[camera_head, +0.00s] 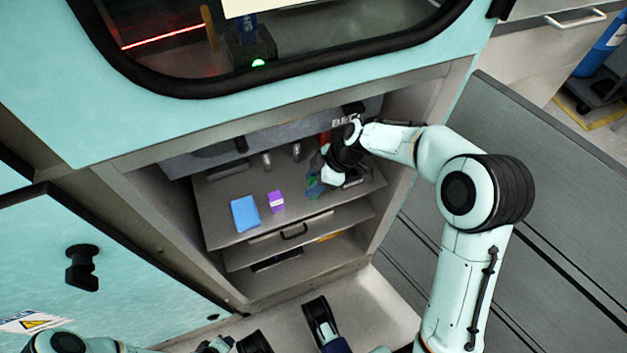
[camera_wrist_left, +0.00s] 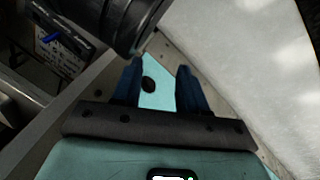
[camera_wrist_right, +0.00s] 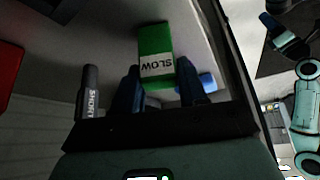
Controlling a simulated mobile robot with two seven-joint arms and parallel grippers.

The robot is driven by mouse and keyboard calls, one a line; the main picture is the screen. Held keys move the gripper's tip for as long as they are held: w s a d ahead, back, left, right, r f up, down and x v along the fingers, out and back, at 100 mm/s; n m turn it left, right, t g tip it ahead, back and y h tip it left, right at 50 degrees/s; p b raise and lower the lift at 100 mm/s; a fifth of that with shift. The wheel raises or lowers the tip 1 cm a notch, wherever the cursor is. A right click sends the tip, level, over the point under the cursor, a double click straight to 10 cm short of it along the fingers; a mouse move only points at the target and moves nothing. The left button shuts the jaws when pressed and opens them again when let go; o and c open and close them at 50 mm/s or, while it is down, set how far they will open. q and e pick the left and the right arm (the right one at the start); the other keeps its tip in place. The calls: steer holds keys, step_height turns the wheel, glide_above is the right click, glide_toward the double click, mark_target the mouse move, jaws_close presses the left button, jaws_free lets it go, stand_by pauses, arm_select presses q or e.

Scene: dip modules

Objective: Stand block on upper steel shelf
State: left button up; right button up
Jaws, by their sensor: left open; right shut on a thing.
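The green block (camera_wrist_right: 156,45) carries a white band reading "SLOW", upside down in the right wrist view. My right gripper (camera_wrist_right: 158,88) is shut on it, with a dark blue finger on each side. In the head view a bit of the green block (camera_head: 311,180) shows at the right gripper (camera_head: 317,187), over the right part of the upper steel shelf (camera_head: 222,197). The arm partly hides it, and I cannot tell whether the block touches the shelf. My left gripper (camera_wrist_left: 158,82) is open and empty in the left wrist view, away from the shelf.
Small grey cylinders (camera_head: 297,152) are behind. In the right wrist view, a dark "SHORT" cylinder (camera_wrist_right: 90,85) is beside the fingers.

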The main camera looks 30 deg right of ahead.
steer(key=shift+f, duration=0.15)
steer(key=o, duration=1.1)
arm_select(q)
steer(key=shift+s+f, duration=0.25)
arm_select(e)
steer(key=shift+r, duration=0.2)
arm_select(q)
steer(key=r, duration=0.1)
steer(key=r+p, duration=0.1)
steer(key=w+d+r+p, duration=0.1)
steer(key=shift+r, duration=0.1)
arm_select(e)
steer(key=v, duration=0.7)
steer(key=shift+d+r, duration=0.15)
